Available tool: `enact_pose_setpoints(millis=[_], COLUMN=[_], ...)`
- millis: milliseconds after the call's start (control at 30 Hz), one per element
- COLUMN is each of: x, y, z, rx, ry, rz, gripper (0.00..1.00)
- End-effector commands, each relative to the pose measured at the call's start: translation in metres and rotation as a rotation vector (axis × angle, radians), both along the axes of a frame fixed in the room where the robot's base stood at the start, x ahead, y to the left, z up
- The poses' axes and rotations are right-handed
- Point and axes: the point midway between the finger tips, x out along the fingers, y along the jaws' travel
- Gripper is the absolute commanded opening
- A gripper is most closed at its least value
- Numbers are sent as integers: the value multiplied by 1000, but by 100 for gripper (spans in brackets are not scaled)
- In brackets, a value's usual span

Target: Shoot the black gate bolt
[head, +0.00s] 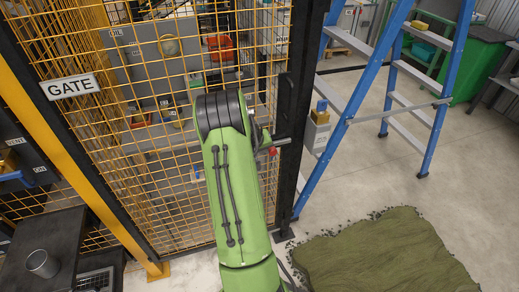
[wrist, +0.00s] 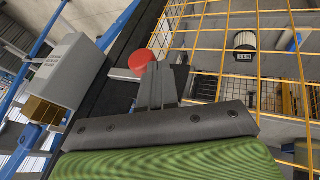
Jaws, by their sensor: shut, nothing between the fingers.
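The gate (head: 150,120) is a yellow mesh panel in a black frame, with a white GATE sign (head: 73,87). On its right upright is a bolt with a red knob (head: 273,151) and a pale metal bar (head: 282,141). In the wrist view the red knob (wrist: 141,61) and bar (wrist: 123,74) lie against the black upright. My gripper (wrist: 164,78) is shut and empty, its fingertips close beside the knob on its right. I cannot tell whether they touch. In the head view my green arm hides most of the gripper.
A grey box (head: 316,130) is beside the upright; it also shows in the wrist view (wrist: 68,72). A blue stepladder (head: 352,105) stands to the right.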

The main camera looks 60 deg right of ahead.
Motion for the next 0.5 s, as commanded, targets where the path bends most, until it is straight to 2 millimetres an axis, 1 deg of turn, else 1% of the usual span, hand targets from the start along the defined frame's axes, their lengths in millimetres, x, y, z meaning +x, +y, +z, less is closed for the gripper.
enact_pose_setpoints(millis=[167,400,500], x=[-2,-30,-36], y=[-2,-29,-35], z=[0,-2,-1], rx=[-1,-1,0], ry=[0,1,1], rz=[-1,-4,-2], gripper=[0,0,0])
